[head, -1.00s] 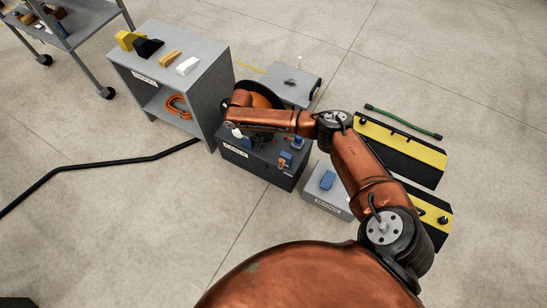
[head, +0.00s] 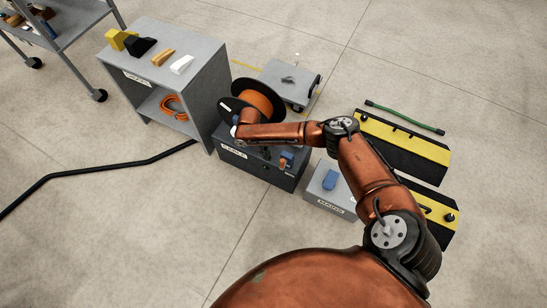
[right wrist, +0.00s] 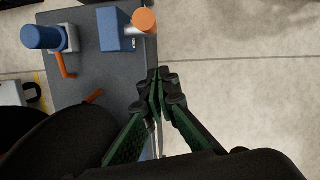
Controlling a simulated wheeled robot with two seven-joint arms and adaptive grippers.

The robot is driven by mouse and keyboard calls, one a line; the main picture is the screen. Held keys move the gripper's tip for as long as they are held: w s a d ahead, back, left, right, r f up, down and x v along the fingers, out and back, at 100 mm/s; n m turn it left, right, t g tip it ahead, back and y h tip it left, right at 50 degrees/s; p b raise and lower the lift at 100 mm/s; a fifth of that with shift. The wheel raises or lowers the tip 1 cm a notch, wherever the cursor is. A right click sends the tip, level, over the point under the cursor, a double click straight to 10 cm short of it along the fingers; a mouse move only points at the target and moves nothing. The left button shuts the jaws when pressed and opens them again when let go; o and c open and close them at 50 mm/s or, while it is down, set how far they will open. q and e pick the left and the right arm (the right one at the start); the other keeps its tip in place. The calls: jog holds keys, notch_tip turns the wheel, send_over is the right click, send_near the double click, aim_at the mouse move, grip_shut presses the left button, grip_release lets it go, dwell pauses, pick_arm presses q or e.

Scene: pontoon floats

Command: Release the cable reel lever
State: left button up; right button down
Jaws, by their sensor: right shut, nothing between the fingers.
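The cable reel (head: 259,104), an orange drum between black flanges, stands on the dark box with a label (head: 234,152). My right arm crosses in front of the reel's lower part and hides some of the box top. In the right wrist view, my right gripper (right wrist: 160,85) is shut and empty above the box's edge. An orange lever (right wrist: 67,66) projects beside a blue cylinder (right wrist: 40,37), apart from the fingers. A blue block (right wrist: 115,28) with an orange round knob (right wrist: 145,21) also sits there. Another orange piece (right wrist: 94,96) is partly hidden. My left gripper is out of view.
A grey shelf unit (head: 190,85) with wedges on top stands left of the box. A grey box with a blue part (head: 330,200) stands to its right, near black-and-yellow ramps (head: 400,145). A grey cart (head: 290,82) is behind. A black hose (head: 90,165) lies on the floor.

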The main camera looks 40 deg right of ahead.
aim_at(283, 162)
jog(key=s+d, duration=0.2)
jog(key=s, duration=0.1)
jog(key=shift+s+d, duration=0.1)
jog(key=shift+s, duration=0.05)
jog(key=shift+r, duration=0.15)
dwell(0.3)
